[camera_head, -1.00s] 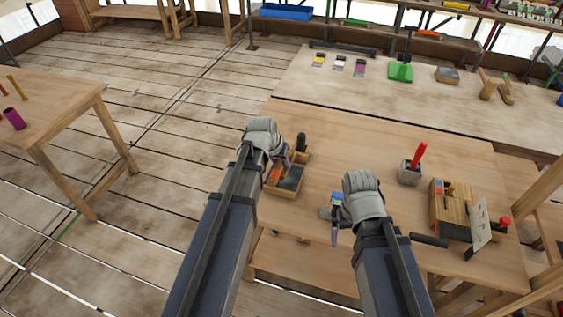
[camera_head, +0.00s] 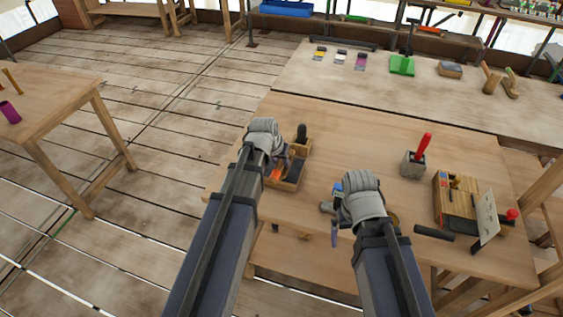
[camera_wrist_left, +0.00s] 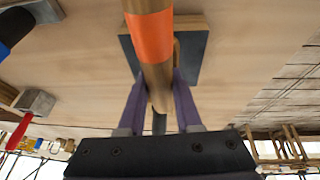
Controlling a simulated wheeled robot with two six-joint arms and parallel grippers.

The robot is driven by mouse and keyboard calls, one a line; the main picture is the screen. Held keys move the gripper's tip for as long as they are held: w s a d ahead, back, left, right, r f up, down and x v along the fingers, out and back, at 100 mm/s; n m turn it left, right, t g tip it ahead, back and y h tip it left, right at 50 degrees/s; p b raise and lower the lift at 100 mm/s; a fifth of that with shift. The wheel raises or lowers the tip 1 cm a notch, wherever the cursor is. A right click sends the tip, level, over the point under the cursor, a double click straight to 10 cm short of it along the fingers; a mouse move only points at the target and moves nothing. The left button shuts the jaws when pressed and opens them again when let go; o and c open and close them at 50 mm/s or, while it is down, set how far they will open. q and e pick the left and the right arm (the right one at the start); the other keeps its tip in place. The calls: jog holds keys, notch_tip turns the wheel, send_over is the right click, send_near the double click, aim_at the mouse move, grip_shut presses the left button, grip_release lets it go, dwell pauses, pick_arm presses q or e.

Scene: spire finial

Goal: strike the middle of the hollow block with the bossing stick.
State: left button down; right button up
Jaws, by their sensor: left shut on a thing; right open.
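My left gripper (camera_head: 281,160) is shut on a wooden stick with an orange band (camera_wrist_left: 151,38), which looks like the bossing stick. The wrist view shows it between the purple fingers; its upper end runs out of frame. The stick is over or in front of a small wooden tray (camera_head: 293,186) with a dark inside; I cannot tell whether they touch. My right gripper (camera_head: 336,226) is open above the table. A tan round thing (camera_head: 393,218) shows partly behind the right wrist. I cannot tell for sure which thing is the hollow block.
A grey block (camera_head: 411,166) holds a red handle (camera_head: 424,145). A wooden rack (camera_head: 455,205) with a white card (camera_head: 487,220) stands at the right. A black cylinder (camera_head: 434,233) lies near the front edge. The table (camera_head: 350,140) is clear between the tray and grey block.

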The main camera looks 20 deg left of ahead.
pick_arm(q)
jog(key=shift+s+r+p, duration=0.1)
jog(key=shift+p, duration=0.4)
pick_arm(e)
jog(key=shift+r, duration=0.1)
pick_arm(q)
notch_tip(320, 180, up, 4)
jog(key=p, duration=0.4)
jog(key=shift+r, duration=0.15)
pick_arm(e)
notch_tip(320, 180, up, 4)
jog(key=shift+a, duration=0.1)
